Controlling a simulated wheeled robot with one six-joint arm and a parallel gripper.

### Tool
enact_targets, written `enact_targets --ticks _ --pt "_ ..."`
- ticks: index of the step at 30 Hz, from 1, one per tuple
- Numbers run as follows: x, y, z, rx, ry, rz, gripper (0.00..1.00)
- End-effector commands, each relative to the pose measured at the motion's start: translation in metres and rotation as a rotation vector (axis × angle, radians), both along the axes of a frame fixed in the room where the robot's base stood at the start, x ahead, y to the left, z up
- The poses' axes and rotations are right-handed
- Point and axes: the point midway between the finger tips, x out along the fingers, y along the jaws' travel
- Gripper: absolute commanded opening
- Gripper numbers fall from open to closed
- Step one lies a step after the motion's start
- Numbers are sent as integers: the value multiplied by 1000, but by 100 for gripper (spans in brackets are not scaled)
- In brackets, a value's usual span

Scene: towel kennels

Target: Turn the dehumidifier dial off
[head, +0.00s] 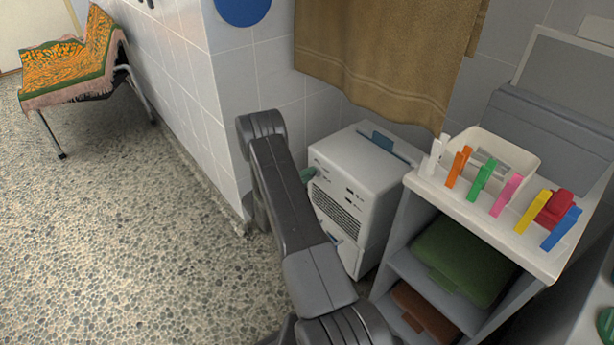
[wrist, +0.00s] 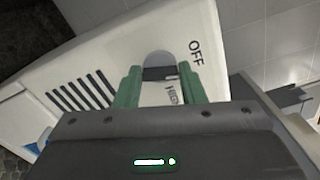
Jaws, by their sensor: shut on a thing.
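The dehumidifier (head: 372,168) is a white box with vents on its front, standing against the tiled wall. In the wrist view its white front (wrist: 95,55) fills much of the picture, tilted, with dark vent slots at left. My gripper (wrist: 159,84) is shut on the dial. In the head view a green fingertip (head: 307,174) shows at the dehumidifier's left front edge.
A shelf unit (head: 480,210) with colored clothespins and a bin on top stands close to the right of the dehumidifier. A brown towel (head: 385,50) hangs above. A wall corner is at left. The pebbled floor (head: 130,230) at left is open, with a towel-draped bench (head: 70,70) beyond.

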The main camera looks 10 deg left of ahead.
Motion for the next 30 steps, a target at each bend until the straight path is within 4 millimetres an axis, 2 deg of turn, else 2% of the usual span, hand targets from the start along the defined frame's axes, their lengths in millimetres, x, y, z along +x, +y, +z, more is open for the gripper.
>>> enact_targets --ticks 12,30 --pt "0 1 -2 -196 154 1 14" --pt "0 1 -2 -245 192 2 14"
